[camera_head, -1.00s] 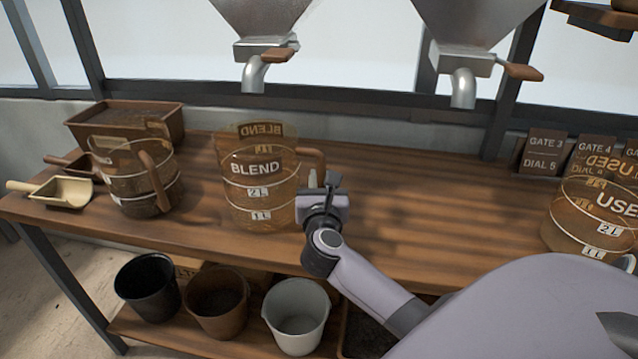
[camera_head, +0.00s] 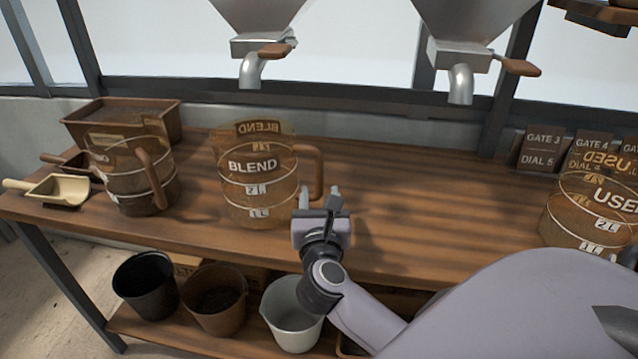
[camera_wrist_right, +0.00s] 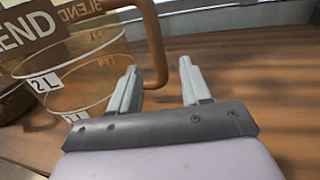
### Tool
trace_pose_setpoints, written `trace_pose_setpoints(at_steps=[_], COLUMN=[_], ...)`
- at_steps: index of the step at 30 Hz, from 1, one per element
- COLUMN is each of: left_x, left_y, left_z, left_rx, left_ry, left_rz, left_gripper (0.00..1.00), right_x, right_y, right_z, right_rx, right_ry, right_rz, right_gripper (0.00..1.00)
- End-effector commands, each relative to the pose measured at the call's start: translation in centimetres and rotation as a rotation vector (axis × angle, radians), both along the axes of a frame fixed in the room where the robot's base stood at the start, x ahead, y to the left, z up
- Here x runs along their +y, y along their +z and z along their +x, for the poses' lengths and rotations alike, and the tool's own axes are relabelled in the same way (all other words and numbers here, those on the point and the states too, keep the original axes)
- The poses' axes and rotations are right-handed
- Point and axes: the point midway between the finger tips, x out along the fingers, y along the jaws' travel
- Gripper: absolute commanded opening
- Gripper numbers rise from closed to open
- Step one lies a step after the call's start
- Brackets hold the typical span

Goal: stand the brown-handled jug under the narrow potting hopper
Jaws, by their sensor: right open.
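A clear amber jug marked BLEND (camera_head: 258,190) stands upright on the bench, left of the middle, looking empty. Its brown handle (camera_head: 318,170) points right; in the wrist view the handle (camera_wrist_right: 157,45) hangs just beyond and between my fingertips. My right gripper (camera_head: 320,192) is open and empty, in front of the handle. Another jug with a brown handle (camera_head: 155,178) stands further left with dark contents. A jug marked USED (camera_head: 590,212) stands at the right edge. Two metal hoppers hang above, a left one (camera_head: 262,15) and a right one (camera_head: 465,25); I cannot tell which is narrower.
Each hopper has a downward spout, left (camera_head: 250,72) and right (camera_head: 460,85). A soil tray (camera_head: 170,122) and a cream scoop (camera_head: 62,190) sit at the left. Gate signs (camera_head: 545,150) stand at the back right. Buckets (camera_head: 293,325) sit below. The bench middle (camera_head: 430,190) is clear.

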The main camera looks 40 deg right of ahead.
Motion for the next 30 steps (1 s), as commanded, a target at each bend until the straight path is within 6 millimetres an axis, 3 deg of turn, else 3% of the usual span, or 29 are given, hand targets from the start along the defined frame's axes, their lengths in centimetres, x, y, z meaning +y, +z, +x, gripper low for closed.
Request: trace_pose_setpoints(at_steps=[6, 11, 14, 17, 23, 26, 30], left_x=[0.0, -0.1, -0.1, -0.1, -0.2, -0.2, -0.2], left_y=[-0.2, 0.1, 0.1, 0.1, 0.1, 0.1, 0.0], left_z=[0.0, 0.2, 0.2, 0.2, 0.2, 0.2, 0.2], left_rx=[0.0, -0.006, -0.007, -0.007, -0.006, -0.005, -0.004], left_ry=[0.001, 0.001, 0.0, 0.0, -0.002, -0.003, -0.003], left_rz=[-0.001, -0.004, -0.004, -0.006, -0.005, -0.006, -0.006], left_gripper=[0.43, 0.43, 0.43, 0.43, 0.43, 0.43, 0.43], right_x=[2.5, 3.1, 3.5, 4.4, 9.0, 11.9, 15.4], right_y=[-0.2, 0.1, 0.6, 1.4, 1.2, -0.7, -5.5], right_z=[-3.0, -3.9, -4.2, -4.4, -5.0, -5.6, -7.0], right_rx=[0.002, 0.001, 0.014, 0.048, 0.188, 0.277, 0.412], right_ry=[0.003, 0.004, 0.022, 0.063, 0.194, 0.272, 0.403], right_rz=[0.003, -0.018, -0.126, -0.359, -1.034, -1.385, -1.88], right_gripper=[0.48, 0.48, 0.48, 0.48, 0.48, 0.48, 0.48])
